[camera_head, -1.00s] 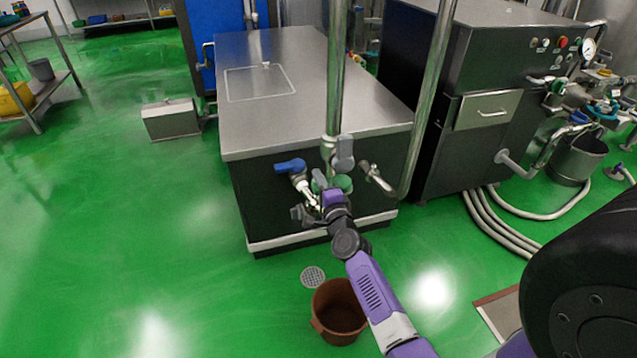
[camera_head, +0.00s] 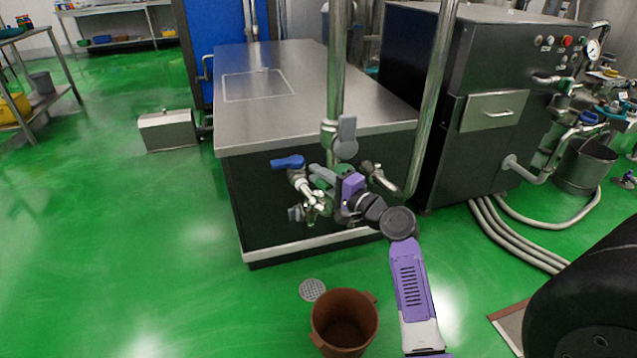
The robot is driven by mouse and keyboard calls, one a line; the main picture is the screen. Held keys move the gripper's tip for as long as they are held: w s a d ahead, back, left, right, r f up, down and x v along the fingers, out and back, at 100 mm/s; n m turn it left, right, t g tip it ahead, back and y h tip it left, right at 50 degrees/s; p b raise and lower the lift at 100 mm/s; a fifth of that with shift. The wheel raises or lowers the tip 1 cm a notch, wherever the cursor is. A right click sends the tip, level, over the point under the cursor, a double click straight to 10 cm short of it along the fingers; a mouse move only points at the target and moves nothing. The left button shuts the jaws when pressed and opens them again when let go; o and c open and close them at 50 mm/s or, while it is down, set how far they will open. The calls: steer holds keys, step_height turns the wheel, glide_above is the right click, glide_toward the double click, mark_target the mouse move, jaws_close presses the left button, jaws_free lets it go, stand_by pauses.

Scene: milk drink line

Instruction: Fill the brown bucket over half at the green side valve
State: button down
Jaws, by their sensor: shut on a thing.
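The brown bucket (camera_head: 321,327) stands upright on the green floor, in front of the low steel-topped unit. Its inside looks dark, and I see no liquid in it. The green side valve (camera_head: 345,169) is on the unit's front, among pipes, and is partly hidden by my gripper. My gripper (camera_head: 325,182) is at this valve, above and behind the bucket. It appears shut on the valve's green handle, though the fingertips are small and partly covered. No stream shows below the valve.
A blue-handled valve (camera_head: 288,162) sits just left of my gripper, and a grey lever (camera_head: 347,137) is above it. A round floor drain (camera_head: 312,290) lies behind the bucket. Hoses (camera_head: 500,238) run along the floor at right.

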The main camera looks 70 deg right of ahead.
steer(key=shift+s+a+f+n+t+y+b, duration=0.15)
steer(key=shift+a+n+t+y+b, duration=0.15)
steer(key=shift+n+y, duration=0.35)
steer(key=c, duration=1.3)
jaws_free()
steer(key=shift+d, duration=0.1)
steer(key=v, duration=0.7)
steer(key=shift+s+p, duration=0.4)
